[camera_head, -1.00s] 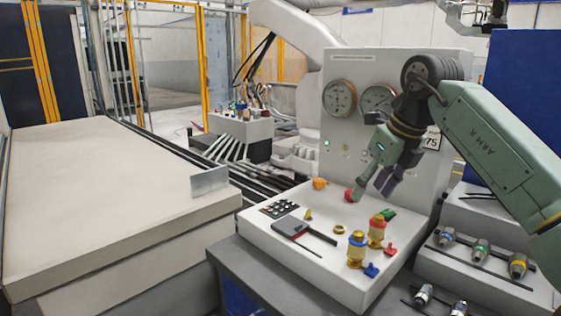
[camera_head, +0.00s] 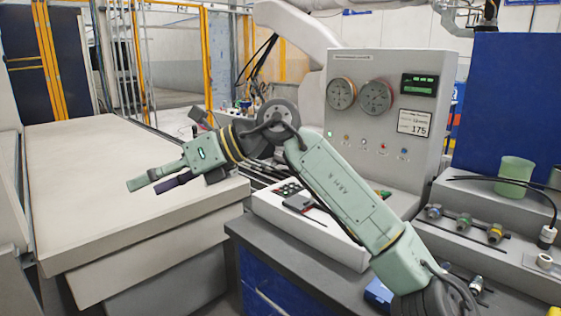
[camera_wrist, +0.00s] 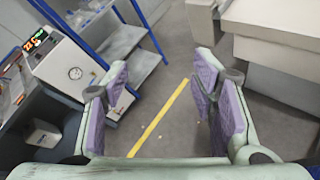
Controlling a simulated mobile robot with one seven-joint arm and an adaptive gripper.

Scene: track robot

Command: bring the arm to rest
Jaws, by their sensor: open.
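My gripper (camera_head: 157,185) hangs over the front right part of the large pale platform in the head view, pointing left. In the wrist view my gripper (camera_wrist: 152,105) has its two purple-padded fingers well apart, with only grey floor and a yellow line showing between them. It is open and empty.
The pale platform (camera_head: 90,150) fills the left. A side bench (camera_head: 480,205) with several fittings, a green cup (camera_head: 514,172) and a dark cable stands right. A blue-framed shelf (camera_wrist: 128,45) and a bench (camera_wrist: 275,20) flank open floor (camera_wrist: 180,50) in the wrist view.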

